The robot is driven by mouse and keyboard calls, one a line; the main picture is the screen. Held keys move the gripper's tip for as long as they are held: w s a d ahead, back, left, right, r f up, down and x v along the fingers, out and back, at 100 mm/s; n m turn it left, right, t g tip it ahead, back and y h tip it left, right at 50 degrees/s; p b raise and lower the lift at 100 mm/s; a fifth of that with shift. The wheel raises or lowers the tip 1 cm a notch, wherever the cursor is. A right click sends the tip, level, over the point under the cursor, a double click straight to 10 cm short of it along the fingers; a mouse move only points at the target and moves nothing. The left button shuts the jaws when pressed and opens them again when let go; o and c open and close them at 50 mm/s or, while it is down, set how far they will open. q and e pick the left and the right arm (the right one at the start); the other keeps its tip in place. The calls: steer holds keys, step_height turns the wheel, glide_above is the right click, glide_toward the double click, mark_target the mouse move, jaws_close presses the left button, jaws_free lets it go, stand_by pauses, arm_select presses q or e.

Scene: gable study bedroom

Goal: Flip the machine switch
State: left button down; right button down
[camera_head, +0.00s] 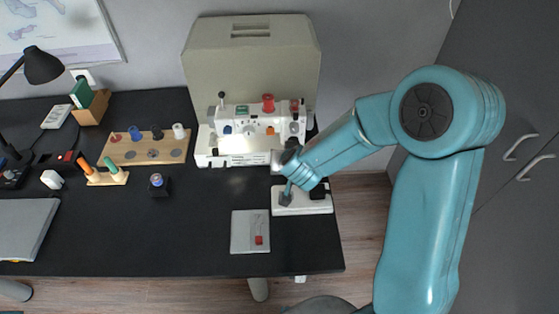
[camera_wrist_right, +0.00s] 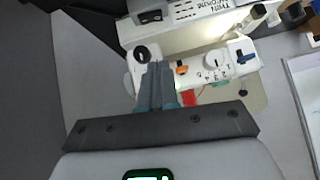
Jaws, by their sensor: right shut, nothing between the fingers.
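The white sewing machine (camera_head: 238,135) stands at the back of the black desk. Its panel (camera_wrist_right: 215,68), with a dial, an orange lever (camera_wrist_right: 182,70) and a blue part, also shows in the right wrist view. My right gripper (camera_head: 286,197) is shut and empty, reaching down in front of the machine's right end, over a white box (camera_head: 301,210) with black parts. The gripper partly hides this box. In the wrist view the closed fingers (camera_wrist_right: 158,72) overlap the machine beside a black knob (camera_wrist_right: 142,53). I cannot tell which part is the switch. My left gripper is not in view.
A beige cover (camera_head: 250,60) stands behind the machine. A grey pad (camera_head: 250,243) with a red item lies in front. A wooden spool rack (camera_head: 120,155), orange and green rods and a dark lamp (camera_head: 42,66) are at the left.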

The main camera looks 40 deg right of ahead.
steer(key=x, duration=0.8)
steer(key=s+f+b+x, duration=0.1)
steer(key=x, duration=0.3)
steer(key=shift+a+f, duration=0.15)
steer(key=shift+a, duration=0.2)
steer(key=shift+a+f, duration=0.1)
steer(key=shift+f, duration=0.7)
